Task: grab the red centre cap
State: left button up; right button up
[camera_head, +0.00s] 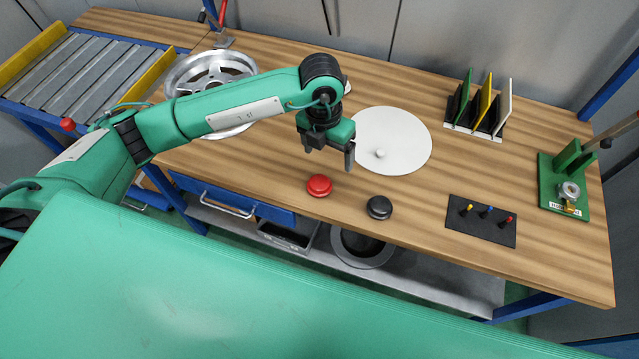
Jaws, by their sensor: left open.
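The red centre cap (320,185) is a small round red disc lying on the wooden bench near its front edge. A similar black cap (379,207) lies to its right. My left gripper (328,160) comes in from the left and points down, with its fingers apart and nothing between them. In the picture it is just above and behind the red cap, not touching it as far as I can see. My right gripper is not in view.
A white disc (405,150) with a small knob lies behind the caps. A silver wheel rim (190,72) is at the left. A dark tool mat (455,225), a rack of coloured plates (466,110) and a green fixture (548,190) stand right. Bare wood surrounds the caps.

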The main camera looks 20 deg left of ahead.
pick_arm(q)
jog(key=a, duration=0.2)
jog(key=y+p, duration=0.1)
jog(key=p, duration=0.1)
send_over(320, 182)
jog(key=f, duration=0.8)
jog(key=shift+w, duration=0.25)
jog(key=shift+s+f+p, duration=0.1)
jog(key=shift+f+p, duration=0.45)
notch_tip(320, 182, down, 3)
jog(key=shift+s+f+p, duration=0.1)
jog(key=shift+f+p, duration=0.1)
jog(key=shift+p, duration=0.65)
jog(key=shift+f, duration=0.55)
jog(key=c, duration=1)
